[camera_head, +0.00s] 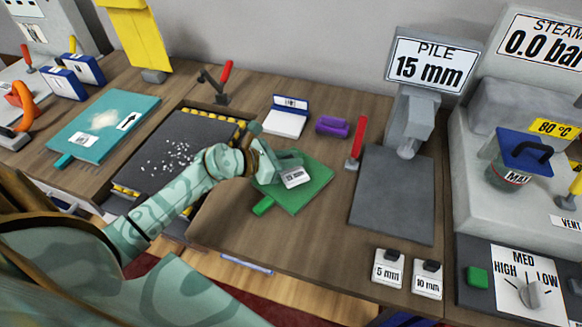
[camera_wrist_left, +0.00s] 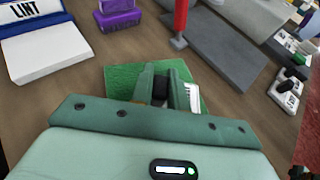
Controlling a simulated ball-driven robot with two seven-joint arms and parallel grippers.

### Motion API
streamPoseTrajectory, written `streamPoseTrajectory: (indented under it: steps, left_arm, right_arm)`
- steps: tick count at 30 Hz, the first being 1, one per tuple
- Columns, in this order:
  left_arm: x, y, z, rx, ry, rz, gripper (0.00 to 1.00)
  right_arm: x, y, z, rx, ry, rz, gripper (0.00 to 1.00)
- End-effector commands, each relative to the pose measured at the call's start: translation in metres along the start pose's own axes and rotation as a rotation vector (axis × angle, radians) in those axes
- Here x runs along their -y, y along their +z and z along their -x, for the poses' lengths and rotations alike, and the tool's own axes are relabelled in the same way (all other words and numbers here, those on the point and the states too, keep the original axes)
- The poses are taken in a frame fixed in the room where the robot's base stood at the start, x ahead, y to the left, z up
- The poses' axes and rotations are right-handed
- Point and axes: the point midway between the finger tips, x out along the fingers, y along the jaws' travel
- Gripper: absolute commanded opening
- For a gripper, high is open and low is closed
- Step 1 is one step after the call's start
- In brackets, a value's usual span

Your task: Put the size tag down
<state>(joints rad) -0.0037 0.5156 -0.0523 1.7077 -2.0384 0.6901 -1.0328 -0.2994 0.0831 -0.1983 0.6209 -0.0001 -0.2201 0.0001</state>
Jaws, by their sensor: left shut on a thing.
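The size tag (camera_head: 294,178) is a small white plate with dark print too small to read surely. My left gripper (camera_head: 285,166) is shut on it, over the green board (camera_head: 312,188) at mid-table. In the left wrist view a dark knob (camera_wrist_left: 160,88) sits between my fingers, and the tag's white edge (camera_wrist_left: 193,98) shows beside the right finger. The green board (camera_wrist_left: 122,78) lies beneath. I cannot tell whether the tag touches the board. My right gripper is not in view.
Two similar tags marked 5 mm (camera_head: 387,270) and 10 mm (camera_head: 428,279) stand at front right. A grey pile gauge (camera_head: 392,205), a red-handled tool (camera_head: 356,143), a purple block (camera_head: 332,126) and a lint pad (camera_head: 285,121) surround the board. Bare wood lies in front.

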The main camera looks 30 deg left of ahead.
Motion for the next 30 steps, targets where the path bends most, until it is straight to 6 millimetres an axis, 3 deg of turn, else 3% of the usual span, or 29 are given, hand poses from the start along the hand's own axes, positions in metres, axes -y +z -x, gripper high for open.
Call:
streamPoseTrajectory:
  steps: [1, 3, 15, 16, 18, 30]
  left_arm:
    - [0.0013, -0.0140, -0.0050, -0.004, -0.002, 0.007, 0.00]
    - [0.0013, -0.0198, -0.0075, -0.002, -0.002, 0.006, 0.00]
    - [0.0010, -0.0235, -0.0086, -0.002, -0.001, 0.001, 0.00]
    - [0.0011, -0.0237, -0.0087, -0.002, -0.001, 0.001, 0.19]
    - [0.0011, -0.0228, -0.0083, -0.002, -0.001, 0.001, 0.38]
    - [0.0009, -0.0193, 0.0003, -0.003, -0.001, 0.001, 0.38]
  right_arm:
    - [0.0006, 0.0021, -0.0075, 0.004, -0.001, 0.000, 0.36]
    - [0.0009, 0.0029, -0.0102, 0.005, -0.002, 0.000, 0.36]
    - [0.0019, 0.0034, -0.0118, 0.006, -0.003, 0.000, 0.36]
    - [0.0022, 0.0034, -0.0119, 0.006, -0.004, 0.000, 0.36]
    - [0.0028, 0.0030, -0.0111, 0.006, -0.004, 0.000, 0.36]
    - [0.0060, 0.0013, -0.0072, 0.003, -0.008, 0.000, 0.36]
